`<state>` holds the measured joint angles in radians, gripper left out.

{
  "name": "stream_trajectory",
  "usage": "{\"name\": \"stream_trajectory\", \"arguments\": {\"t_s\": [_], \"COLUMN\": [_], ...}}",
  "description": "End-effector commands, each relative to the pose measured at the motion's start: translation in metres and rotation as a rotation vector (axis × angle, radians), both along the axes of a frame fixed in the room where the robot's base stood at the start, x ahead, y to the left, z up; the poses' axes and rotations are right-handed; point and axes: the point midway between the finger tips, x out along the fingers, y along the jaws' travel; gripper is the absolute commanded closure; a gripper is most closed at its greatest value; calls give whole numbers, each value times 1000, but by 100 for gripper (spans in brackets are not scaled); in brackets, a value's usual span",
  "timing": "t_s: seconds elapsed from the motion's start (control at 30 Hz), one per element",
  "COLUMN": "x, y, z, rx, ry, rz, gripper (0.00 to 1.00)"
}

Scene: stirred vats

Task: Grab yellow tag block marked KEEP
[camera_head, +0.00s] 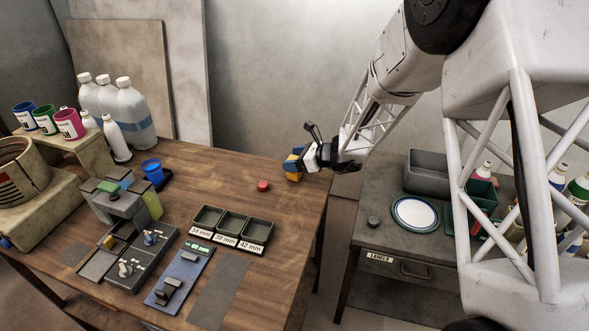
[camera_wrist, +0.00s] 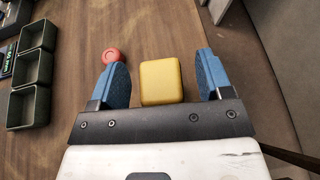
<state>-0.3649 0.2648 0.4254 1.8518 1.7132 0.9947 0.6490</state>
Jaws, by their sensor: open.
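The yellow block (camera_wrist: 161,82) lies between the two blue fingers of my gripper (camera_wrist: 161,78) in the wrist view, with a gap on each side. No lettering can be read on its visible face. In the head view my gripper (camera_head: 293,165) is at the back right of the wooden table, and the yellow block (camera_head: 293,177) shows only partly beneath and between its fingers. My gripper is open.
A red round button-like piece (camera_head: 263,185) is on the table just left of my gripper. Labelled dark bins (camera_head: 231,225) stand nearer the front. The table's right edge is close to my gripper. A grey side table (camera_head: 385,250) stands to the right.

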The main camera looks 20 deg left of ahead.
Motion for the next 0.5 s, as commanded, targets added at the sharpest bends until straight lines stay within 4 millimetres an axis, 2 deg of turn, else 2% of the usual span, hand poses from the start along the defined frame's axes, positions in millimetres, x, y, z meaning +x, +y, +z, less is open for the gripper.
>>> {"name": "stream_trajectory", "arguments": {"t_s": [0.1,0.43,0.5], "x": [0,0,0], "y": [0,0,0], "z": [0,0,0], "rx": [0,0,0], "ry": [0,0,0], "rz": [0,0,0], "gripper": [29,80,84]}}
